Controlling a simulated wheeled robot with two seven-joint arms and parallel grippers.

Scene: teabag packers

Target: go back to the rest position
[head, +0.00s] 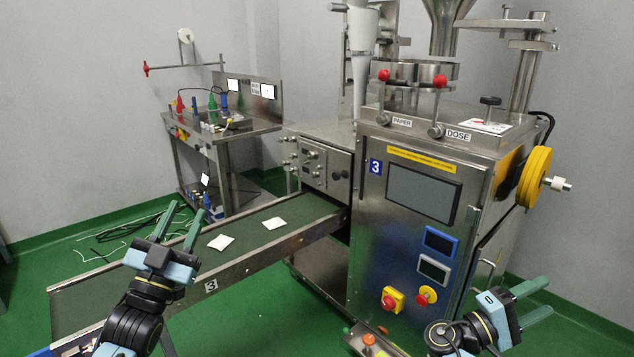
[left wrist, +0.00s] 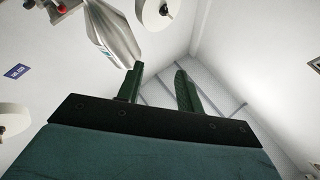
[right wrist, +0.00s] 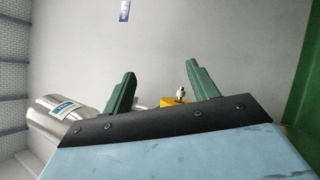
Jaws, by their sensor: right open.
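My left gripper (head: 181,224) is raised in front of the conveyor in the head view, its two green fingers apart with nothing between them. In the left wrist view its fingers (left wrist: 158,90) also stand apart and empty. My right gripper (head: 541,301) is at the lower right of the head view, beside the packing machine, with its green fingers apart. In the right wrist view its fingers (right wrist: 160,88) are spread and hold nothing.
The steel packing machine (head: 408,244) fills the centre right. Two white teabags (head: 221,242) (head: 274,223) lie apart on the green conveyor belt (head: 245,226). A steel workbench (head: 225,141) stands at the back left, with cables (head: 130,228) on the green floor.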

